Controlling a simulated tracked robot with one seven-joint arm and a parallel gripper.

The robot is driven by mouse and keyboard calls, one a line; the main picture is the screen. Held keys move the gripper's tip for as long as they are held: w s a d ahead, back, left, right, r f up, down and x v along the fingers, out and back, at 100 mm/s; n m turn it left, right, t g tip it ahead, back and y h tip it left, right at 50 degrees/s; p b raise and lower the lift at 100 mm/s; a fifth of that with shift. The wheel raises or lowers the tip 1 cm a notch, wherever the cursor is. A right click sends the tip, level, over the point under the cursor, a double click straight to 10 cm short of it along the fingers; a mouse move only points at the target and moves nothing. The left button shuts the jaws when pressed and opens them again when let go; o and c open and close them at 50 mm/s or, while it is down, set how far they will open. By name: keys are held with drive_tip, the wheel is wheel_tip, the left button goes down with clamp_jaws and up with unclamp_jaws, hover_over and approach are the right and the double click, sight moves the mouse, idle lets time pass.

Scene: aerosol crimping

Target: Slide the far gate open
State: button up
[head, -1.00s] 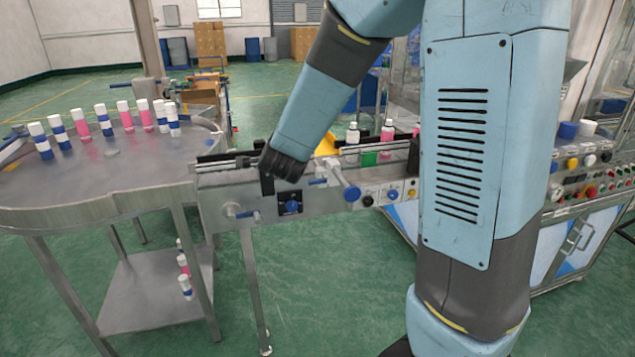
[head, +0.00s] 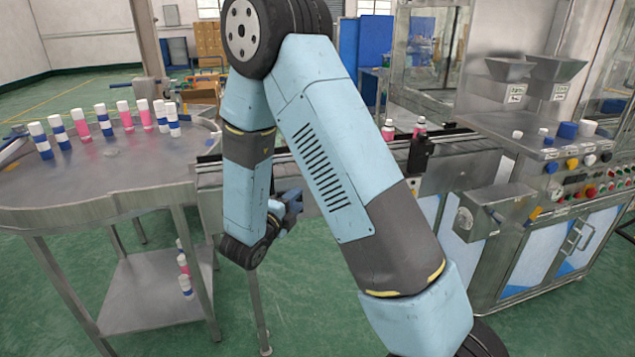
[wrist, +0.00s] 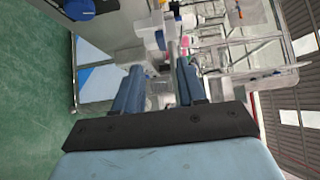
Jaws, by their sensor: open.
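My gripper (head: 290,206) is low in front of the conveyor (head: 207,180), its blue fingers pointing right in the head view. In the wrist view its two fingers (wrist: 160,78) are apart, and a grey metal bar shows beyond and between them. I cannot tell whether they touch the bar. A black upright block (head: 420,155) stands on the conveyor at right. I cannot tell for sure which part is the far gate. My arm hides the middle of the conveyor.
A round steel table (head: 100,190) with several capped bottles stands at left. Two pink bottles (head: 388,131) (head: 419,128) are on the conveyor near the black block. A steel control cabinet (head: 560,190) with coloured buttons and hoppers stands at right. Green floor in front is open.

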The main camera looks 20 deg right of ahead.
drive_tip(key=x, duration=1.3)
clamp_jaws()
drive_tip(key=shift+f, duration=0.1)
